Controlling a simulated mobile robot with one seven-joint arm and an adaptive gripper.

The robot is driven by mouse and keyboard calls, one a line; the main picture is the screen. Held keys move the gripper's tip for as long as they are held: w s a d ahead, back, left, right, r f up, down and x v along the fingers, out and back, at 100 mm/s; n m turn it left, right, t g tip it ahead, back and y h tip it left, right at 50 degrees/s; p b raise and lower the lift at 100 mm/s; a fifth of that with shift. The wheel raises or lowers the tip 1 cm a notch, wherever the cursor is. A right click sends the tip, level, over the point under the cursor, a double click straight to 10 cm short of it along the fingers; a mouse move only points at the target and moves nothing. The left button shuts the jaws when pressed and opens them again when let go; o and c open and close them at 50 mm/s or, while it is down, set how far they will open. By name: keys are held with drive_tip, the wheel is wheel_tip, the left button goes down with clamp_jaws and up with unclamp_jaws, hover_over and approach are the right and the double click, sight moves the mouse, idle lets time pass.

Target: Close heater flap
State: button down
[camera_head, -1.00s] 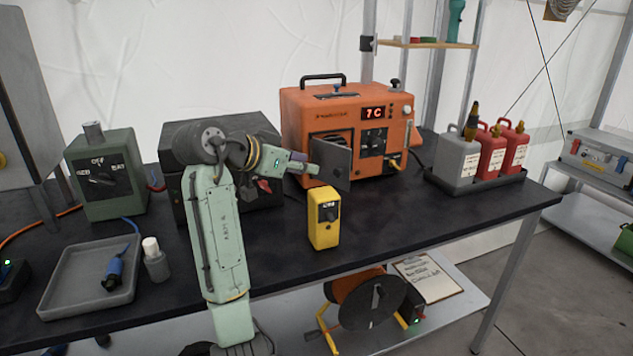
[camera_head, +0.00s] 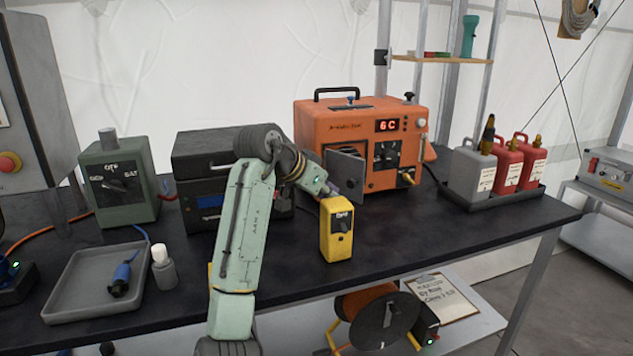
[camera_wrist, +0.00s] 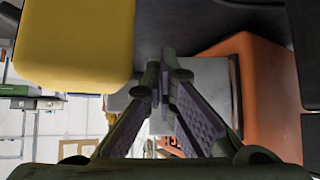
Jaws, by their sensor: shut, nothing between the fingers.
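The orange heater (camera_head: 375,130) stands at the back of the dark table, its display reading 6 C. Its grey flap (camera_head: 344,168) stands swung out at the left of the front, open. My gripper (camera_head: 347,192) is at the flap's lower edge, just above and behind the yellow box. Its fingers are together and empty. In the wrist view, my fingertips (camera_wrist: 156,75) meet in front of a grey panel, which seems to be the flap (camera_wrist: 200,80), with the orange heater (camera_wrist: 265,95) at the right. I cannot tell whether they touch the flap.
The yellow box (camera_head: 337,232) stands close in front of my gripper and fills the upper left of the wrist view. A black case (camera_head: 205,160) is left of the heater. A tray with bottles (camera_head: 490,195) stands right. The table's front right is clear.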

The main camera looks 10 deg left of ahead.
drive_tip(key=w, duration=0.1)
drive_tip(key=d, duration=0.1)
drive_tip(key=w+d, duration=0.1)
drive_tip(key=shift+w+r+p, duration=0.25)
drive_tip(key=shift+w+p, duration=0.05)
drive_tip(key=shift+p, duration=0.05)
drive_tip(key=shift+d, duration=0.1)
